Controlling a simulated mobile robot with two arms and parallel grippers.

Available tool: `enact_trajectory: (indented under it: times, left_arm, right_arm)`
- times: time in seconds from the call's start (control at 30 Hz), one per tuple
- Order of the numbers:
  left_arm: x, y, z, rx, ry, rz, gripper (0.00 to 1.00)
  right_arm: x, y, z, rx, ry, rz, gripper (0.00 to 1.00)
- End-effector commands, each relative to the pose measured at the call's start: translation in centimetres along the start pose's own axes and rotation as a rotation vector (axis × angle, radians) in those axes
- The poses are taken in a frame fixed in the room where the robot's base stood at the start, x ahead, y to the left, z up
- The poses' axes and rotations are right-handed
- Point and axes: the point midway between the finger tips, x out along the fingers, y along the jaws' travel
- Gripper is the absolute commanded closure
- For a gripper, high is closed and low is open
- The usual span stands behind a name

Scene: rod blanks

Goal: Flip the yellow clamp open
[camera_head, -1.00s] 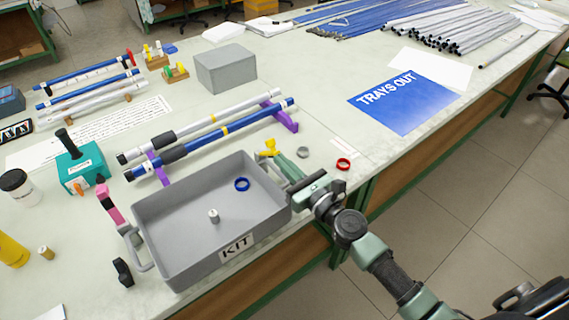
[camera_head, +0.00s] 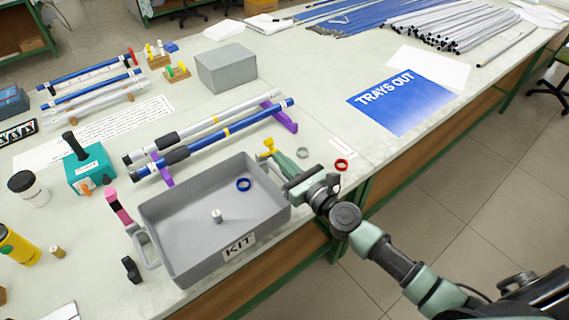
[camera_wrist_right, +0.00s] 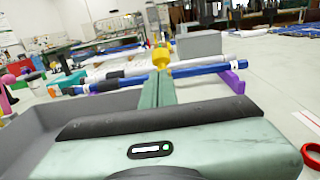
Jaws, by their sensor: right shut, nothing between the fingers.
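The yellow clamp (camera_head: 267,148) is a small yellow piece just beyond the fingertips of my right gripper (camera_head: 276,155) in the head view. In the right wrist view the yellow clamp (camera_wrist_right: 160,56) shows straight ahead of the tips of the right gripper (camera_wrist_right: 160,74), against the blue rod. The right fingers are shut together and hold nothing. I cannot tell whether the tips touch the clamp, or whether it is flipped open. The blue rod (camera_head: 250,118) lies on purple supports beyond it. My left gripper is not in view.
The grey KIT tray (camera_head: 166,255) stands left of my right gripper, holding a blue ring (camera_head: 243,185) and a small pale cylinder (camera_head: 216,216). A grey ring (camera_head: 302,152) and a red ring (camera_head: 341,165) lie to the right. A grey box (camera_head: 226,68) stands behind the rods.

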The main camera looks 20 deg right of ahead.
Motion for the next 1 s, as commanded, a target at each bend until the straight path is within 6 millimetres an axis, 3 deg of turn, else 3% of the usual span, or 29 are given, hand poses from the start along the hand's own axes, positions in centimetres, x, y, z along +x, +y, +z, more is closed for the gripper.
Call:
enact_trajectory:
  times: [0.47, 0.7, 1.0]
  left_arm:
    - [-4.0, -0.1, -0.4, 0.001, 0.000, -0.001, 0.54]
    - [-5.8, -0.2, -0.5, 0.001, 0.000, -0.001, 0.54]
    - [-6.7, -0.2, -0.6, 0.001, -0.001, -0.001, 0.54]
  right_arm:
    - [1.5, 0.0, 2.3, 0.003, -0.001, -0.002, 1.00]
    - [3.6, 0.0, 4.1, 0.000, -0.002, -0.001, 1.00]
    - [6.7, 0.0, 5.4, 0.000, -0.002, 0.000, 1.00]
